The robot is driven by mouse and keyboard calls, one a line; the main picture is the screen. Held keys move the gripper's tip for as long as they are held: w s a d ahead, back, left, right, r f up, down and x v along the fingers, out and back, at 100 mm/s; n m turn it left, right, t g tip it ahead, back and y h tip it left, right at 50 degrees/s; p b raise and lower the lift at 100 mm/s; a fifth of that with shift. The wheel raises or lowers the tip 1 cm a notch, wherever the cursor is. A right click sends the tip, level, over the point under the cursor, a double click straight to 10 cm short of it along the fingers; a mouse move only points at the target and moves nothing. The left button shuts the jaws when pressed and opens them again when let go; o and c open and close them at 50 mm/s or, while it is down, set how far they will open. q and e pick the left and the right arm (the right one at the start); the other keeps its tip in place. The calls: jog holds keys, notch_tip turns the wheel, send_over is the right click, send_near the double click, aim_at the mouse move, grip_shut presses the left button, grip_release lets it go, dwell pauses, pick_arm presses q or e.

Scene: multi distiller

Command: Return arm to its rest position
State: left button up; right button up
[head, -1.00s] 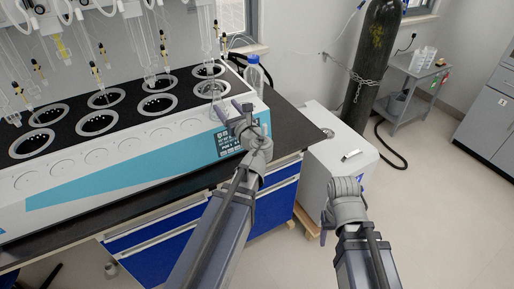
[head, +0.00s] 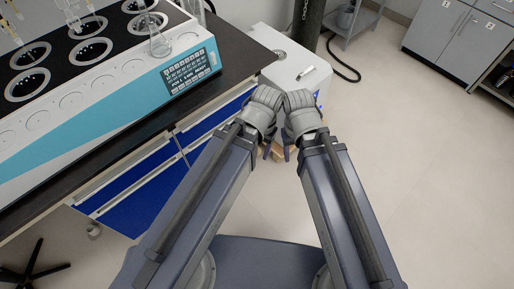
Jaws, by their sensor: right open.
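Both my arms reach forward from the bottom of the head view, folded, with their wrists side by side near the middle. My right gripper (head: 287,151) points down below its wrist, mostly hidden by it; it is open and I see nothing in it. My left gripper (head: 267,151) hangs just left of it, largely hidden behind its own wrist, so its jaws cannot be made out. Both are in front of the bench, over the floor side, apart from the distiller (head: 120,100).
The black bench top (head: 232,52) with blue drawers (head: 140,206) stands at the left. A glass vessel (head: 159,44) stands on the distiller. A white box unit (head: 290,58) is beyond my wrists. Grey cabinets (head: 452,40) stand at the far right. The floor (head: 430,160) at the right is clear.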

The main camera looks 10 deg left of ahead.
notch_tip(320, 180, up, 6)
jog(key=p, duration=0.5)
jog(key=shift+f+p, duration=0.15)
jog(key=shift+p, duration=0.2)
dwell(1.4)
